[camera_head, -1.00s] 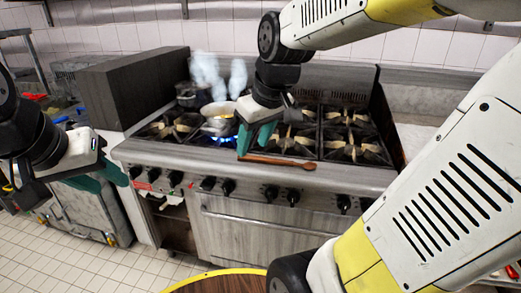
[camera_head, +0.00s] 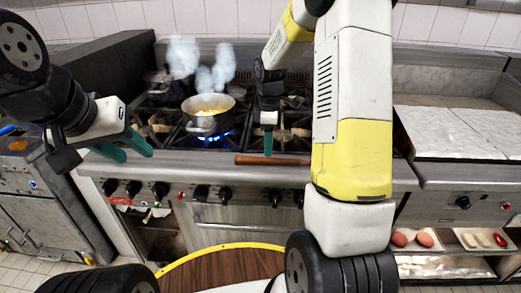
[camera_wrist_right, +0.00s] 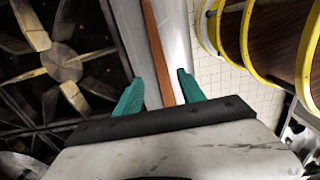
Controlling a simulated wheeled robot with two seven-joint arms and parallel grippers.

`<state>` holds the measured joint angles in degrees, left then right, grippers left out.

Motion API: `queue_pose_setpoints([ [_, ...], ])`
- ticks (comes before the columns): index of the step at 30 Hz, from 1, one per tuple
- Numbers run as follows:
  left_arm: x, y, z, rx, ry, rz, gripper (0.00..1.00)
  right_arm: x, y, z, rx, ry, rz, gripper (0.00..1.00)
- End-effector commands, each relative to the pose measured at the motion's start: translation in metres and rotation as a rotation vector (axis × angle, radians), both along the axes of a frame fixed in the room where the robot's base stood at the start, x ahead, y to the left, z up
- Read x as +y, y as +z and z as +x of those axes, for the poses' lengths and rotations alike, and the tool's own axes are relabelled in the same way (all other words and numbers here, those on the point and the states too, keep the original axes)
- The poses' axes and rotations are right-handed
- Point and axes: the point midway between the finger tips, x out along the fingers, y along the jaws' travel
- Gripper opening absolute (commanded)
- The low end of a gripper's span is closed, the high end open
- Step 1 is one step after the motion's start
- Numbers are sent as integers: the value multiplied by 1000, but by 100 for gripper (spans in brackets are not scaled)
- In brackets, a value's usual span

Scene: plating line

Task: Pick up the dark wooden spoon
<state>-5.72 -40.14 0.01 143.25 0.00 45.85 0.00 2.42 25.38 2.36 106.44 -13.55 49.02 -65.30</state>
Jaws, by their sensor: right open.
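The dark wooden spoon (camera_head: 285,161) lies along the front ledge of the stove in the head view. Its right end is hidden behind my right arm. My right gripper (camera_head: 268,146) is above the handle, pointing down, with its teal fingers apart. In the right wrist view the brown handle (camera_wrist_right: 158,50) runs between the two open fingertips (camera_wrist_right: 158,90), touching neither visibly; its ends are out of that view. My left gripper (camera_head: 126,148) is open and empty, in front of the stove's left side, away from the spoon.
A pot (camera_head: 208,122) with yellow food sits over a blue flame left of the spoon, steam rising. A dark pot (camera_head: 165,86) stands behind. Burner grates (camera_wrist_right: 62,65) lie beside the ledge. A round wooden table with a yellow rim (camera_head: 225,246) is in front.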

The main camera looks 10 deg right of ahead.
Motion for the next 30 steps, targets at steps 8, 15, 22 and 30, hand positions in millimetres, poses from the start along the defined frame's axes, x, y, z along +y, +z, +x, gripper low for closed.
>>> queue_pose_setpoints([
  [8, 0, 0, 0, 0, 0, 0, 39, -3, -40, -3, 3, 0, 0, 47],
  [15, 0, 0, 0, 0, 0, 0, 39, -3, -50, -3, -1, -1, 0, 47],
  [22, 0, 0, 0, 0, 0, 0, 39, -3, -50, -3, -1, -1, 0, 25],
  [30, 0, 0, 0, 0, 0, 0, 39, -3, -49, -3, -1, -2, 1, 0],
])
